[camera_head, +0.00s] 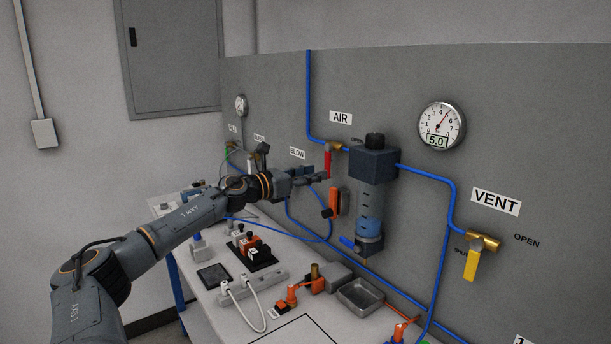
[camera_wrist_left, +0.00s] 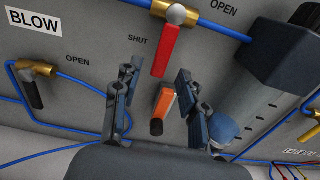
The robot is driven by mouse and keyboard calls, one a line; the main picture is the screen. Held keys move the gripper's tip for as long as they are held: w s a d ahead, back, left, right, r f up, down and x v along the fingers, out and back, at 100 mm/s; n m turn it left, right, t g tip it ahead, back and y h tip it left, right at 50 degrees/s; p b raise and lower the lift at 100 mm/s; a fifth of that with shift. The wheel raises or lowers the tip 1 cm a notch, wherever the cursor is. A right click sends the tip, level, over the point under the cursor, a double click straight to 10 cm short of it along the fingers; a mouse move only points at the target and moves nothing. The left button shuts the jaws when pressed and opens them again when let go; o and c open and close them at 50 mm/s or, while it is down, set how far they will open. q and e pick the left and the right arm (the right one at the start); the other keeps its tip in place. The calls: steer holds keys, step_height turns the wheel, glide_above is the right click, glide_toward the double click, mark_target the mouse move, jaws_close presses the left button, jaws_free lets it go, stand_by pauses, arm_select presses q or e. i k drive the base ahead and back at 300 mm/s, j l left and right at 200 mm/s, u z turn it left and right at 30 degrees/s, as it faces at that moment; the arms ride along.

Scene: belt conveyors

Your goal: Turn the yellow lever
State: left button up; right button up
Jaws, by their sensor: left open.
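The yellow lever (camera_head: 471,265) hangs down from a brass valve (camera_head: 484,242) below the VENT sign on the grey panel, at the right in the head view. The word OPEN stands to the right of the valve. My left gripper (camera_head: 310,174) is open and empty, well to the left of the yellow lever, near the red lever (camera_head: 327,163). In the left wrist view my left gripper's fingers (camera_wrist_left: 158,98) stand apart, with the red lever (camera_wrist_left: 166,50) beyond them. My right gripper is not in view.
The filter unit (camera_head: 371,195) juts from the panel between my left gripper and the yellow lever. A gauge (camera_head: 441,126) hangs above. Blue hoses run along the panel. The bench below holds a metal tray (camera_head: 360,297), a power strip (camera_head: 250,286) and orange tools.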

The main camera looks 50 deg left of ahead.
mark_target(476, 246)
steer(key=k+j, duration=0.1)
steer(key=k, duration=0.9)
